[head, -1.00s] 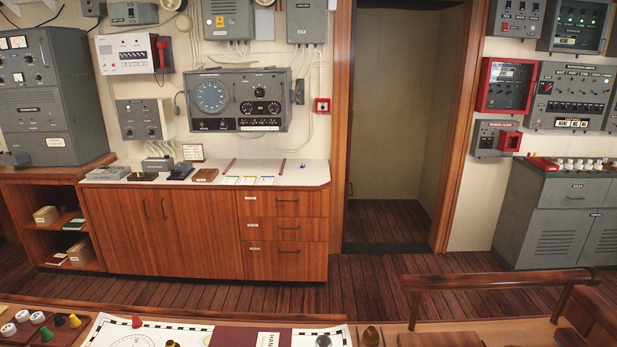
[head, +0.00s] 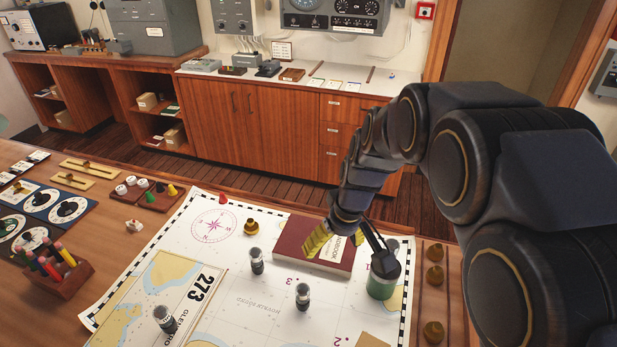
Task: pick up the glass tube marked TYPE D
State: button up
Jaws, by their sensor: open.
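Several small tubes with dark tops and pale bands stand on the chart. One tube (head: 257,261) is at the chart's middle, another tube (head: 303,296) stands nearer and to its right, and a third tube (head: 166,319) is on the booklet marked 273. Their markings are too small to read, so I cannot tell which is TYPE D. My gripper (head: 350,252) is open and empty, over the right part of the chart, to the right of these tubes. One finger shows a yellow pad; the other hangs in front of a green cylinder (head: 381,286) and partly hides a grey-topped object behind it.
A dark red book (head: 290,243) lies under my gripper. Brass pieces (head: 434,275) line the table's right side. A brass weight (head: 251,227) and a red cone (head: 223,197) stand on the chart (head: 240,305). A pencil holder (head: 62,284) and dials are at left.

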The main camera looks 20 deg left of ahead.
aim_at(255, 249)
jog(key=w+a+f+n, duration=0.1)
jog(key=a+f, duration=0.3)
jog(key=a, duration=0.2)
jog(key=w+a+f+n+y, duration=0.1)
jog(key=w+a+f+n, duration=0.1)
jog(key=a+f, duration=0.3)
jog(key=w+a+f+n+t, duration=0.1)
jog(key=w+a+f, duration=0.1)
jog(key=a+f, duration=0.2)
jog(key=shift+w+a+f+n+y, duration=0.15)
jog(key=shift+a+f+n+y, duration=0.05)
jog(key=shift+a, duration=0.7)
jog(key=shift+w+a+f+n+y, duration=0.1)
jog(key=shift+a+f+n+y, duration=0.1)
jog(key=shift+a, duration=0.7)
jog(key=shift+x, duration=1.1)
jog(key=x, duration=0.5)
jog(key=shift+s+d+f, duration=0.1)
jog(key=shift+d+f, duration=0.1)
jog(key=shift+f, duration=0.2)
grip_shut()
